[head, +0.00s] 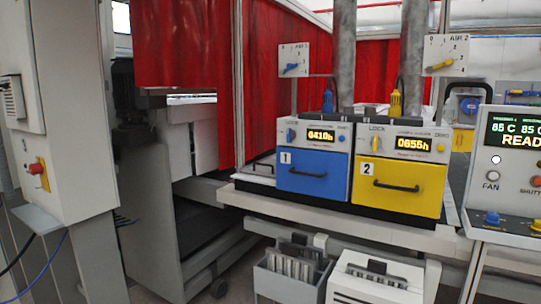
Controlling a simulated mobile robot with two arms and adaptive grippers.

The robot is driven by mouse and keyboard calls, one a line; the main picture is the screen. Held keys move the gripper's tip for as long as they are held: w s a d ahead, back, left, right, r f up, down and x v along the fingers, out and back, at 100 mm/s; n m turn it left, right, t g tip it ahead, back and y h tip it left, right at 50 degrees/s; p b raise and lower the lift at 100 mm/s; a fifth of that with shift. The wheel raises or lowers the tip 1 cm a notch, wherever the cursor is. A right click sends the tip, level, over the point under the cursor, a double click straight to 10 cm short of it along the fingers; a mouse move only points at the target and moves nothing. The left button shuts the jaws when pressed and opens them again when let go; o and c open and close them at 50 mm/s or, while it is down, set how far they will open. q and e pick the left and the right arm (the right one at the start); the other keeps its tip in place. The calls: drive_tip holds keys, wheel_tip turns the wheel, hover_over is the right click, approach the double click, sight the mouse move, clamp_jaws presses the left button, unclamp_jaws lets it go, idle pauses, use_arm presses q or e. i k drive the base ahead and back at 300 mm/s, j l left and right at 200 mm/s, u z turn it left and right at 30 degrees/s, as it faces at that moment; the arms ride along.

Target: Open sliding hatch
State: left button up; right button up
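I cannot tell for certain which part is the sliding hatch. Two box units stand side by side on the bench. Unit 1 has a blue front panel (314,176) with a black bar handle. Unit 2 has a yellow front panel (399,189) with a black bar handle. Both panels look shut. Each unit has a lock knob and a lit display above its panel. Neither of my grippers is in the head view.
A control console (508,175) stands at the right and a grey cabinet (62,130) with a red knob at the left. Grey bins (290,285) sit below the bench (340,228). A red curtain (188,45) hangs behind.

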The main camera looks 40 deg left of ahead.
sight(266, 168)
drive_tip(key=i+j+z, duration=0.25)
drive_tip(key=j, duration=0.95)
drive_tip(key=i+j+z, duration=0.2)
drive_tip(key=j, duration=1.05)
drive_tip(key=j+z, duration=0.25)
drive_tip(key=j, duration=1)
